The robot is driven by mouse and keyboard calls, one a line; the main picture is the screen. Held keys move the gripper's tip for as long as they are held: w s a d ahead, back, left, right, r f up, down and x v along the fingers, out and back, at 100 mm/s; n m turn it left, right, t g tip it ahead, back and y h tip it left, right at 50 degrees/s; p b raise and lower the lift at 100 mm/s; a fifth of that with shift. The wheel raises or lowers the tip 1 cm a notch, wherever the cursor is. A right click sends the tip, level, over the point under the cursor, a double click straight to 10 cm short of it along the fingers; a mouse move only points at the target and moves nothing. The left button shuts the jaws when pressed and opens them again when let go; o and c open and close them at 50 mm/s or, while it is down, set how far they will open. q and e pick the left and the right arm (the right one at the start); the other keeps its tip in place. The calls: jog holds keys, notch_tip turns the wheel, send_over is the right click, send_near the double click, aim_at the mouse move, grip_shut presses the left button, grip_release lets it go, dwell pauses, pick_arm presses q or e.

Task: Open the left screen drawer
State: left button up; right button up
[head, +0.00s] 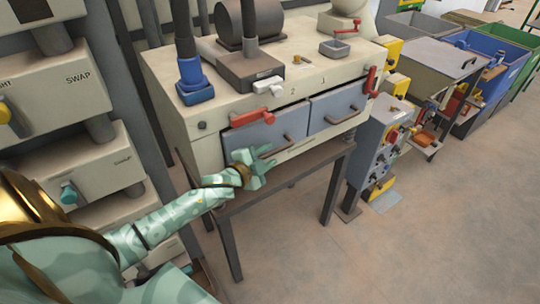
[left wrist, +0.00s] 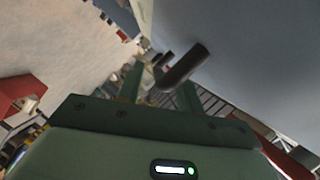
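The left screen drawer (head: 240,136) is a blue-grey front, set in the cream machine beside a matching right drawer (head: 337,105). It looks closed, or nearly so. Its dark bar handle (head: 277,147) also shows in the left wrist view (left wrist: 182,67). My left gripper (head: 258,162) is at this handle, just in front of the drawer. In the left wrist view, the handle's end lies between my two spread fingers (left wrist: 160,88), with a gap visible on the left side. Firm contact cannot be made out. My right gripper is not in view.
A red lever (head: 252,117) lies sideways above the left drawer; another red lever (head: 370,80) stands upright at the right. A dark table frame (head: 328,190) supports the machine. A grey control box (head: 376,140) stands to the right. Floor (head: 420,250) in front is clear.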

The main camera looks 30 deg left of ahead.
pick_arm(q)
jog(key=shift+x, duration=0.75)
grip_shut()
jog(key=shift+d, duration=0.1)
